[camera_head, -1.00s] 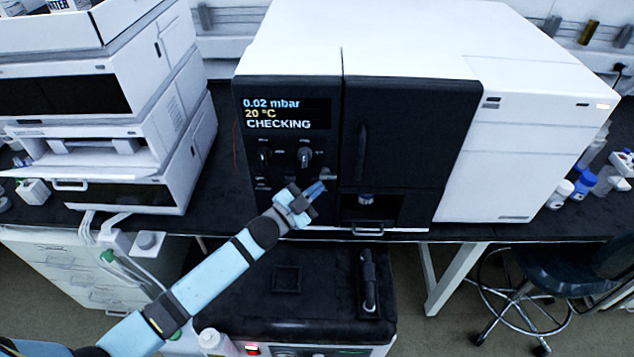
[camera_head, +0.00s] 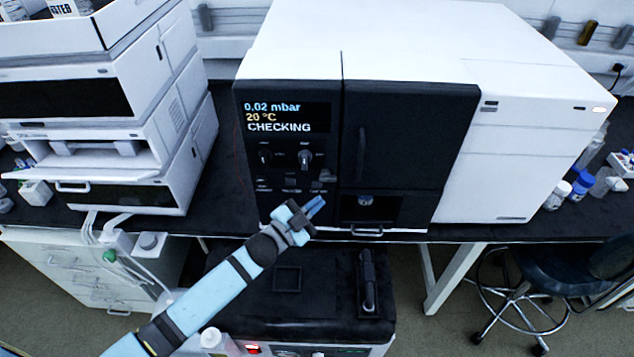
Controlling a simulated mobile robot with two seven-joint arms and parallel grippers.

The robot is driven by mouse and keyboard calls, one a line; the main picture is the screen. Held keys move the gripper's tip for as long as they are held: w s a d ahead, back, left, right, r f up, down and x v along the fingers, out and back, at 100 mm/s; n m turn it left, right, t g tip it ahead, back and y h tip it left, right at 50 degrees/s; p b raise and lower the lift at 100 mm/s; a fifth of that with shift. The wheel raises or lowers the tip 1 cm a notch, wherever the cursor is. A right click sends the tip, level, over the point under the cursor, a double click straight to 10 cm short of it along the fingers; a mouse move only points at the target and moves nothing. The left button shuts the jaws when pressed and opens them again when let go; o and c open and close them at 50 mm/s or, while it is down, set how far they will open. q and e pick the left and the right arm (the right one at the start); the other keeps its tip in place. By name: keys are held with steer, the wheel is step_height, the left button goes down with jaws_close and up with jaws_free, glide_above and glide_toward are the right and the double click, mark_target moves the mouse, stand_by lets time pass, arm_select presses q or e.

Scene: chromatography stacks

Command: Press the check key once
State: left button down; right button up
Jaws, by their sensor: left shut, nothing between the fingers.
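The machine with the black front panel (camera_head: 250,150) stands on the bench, and its display (camera_head: 287,118) reads 0.02 mbar, 20 °C and CHECKING. Below the display are two knobs and a row of small keys (camera_head: 291,183); their labels are too small to read, so I cannot tell which is the check key. My left gripper (camera_head: 315,206) is shut and empty. It is in front of the lower part of the panel, below the row of keys, and appears apart from them. My right gripper is not in view.
A stack of white instruments (camera_head: 150,130) stands on the left. A black-topped unit (camera_head: 240,300) with a handle is under the bench. Small bottles (camera_head: 582,184) stand at the right on the bench, and a dark stool (camera_head: 570,265) is below.

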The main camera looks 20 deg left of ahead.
arm_select(q)
steer(key=shift+s+d, duration=0.15)
steer(key=shift+s, duration=0.45)
steer(key=shift+s+d, duration=0.15)
steer(key=shift+s, duration=0.45)
steer(key=s+a+f+n+g+y+p, duration=0.1)
steer(key=s+f+n+g+y, duration=0.2)
steer(key=s, duration=0.8)
steer(key=s+a+f+n+g+y+p, duration=0.2)
steer(key=s+f+n, duration=0.5)
steer(key=s, duration=0.4)
steer(key=shift+s+a+g+y, duration=0.2)
steer(key=shift+s+g+y, duration=0.1)
steer(key=shift+g+y, duration=0.35)
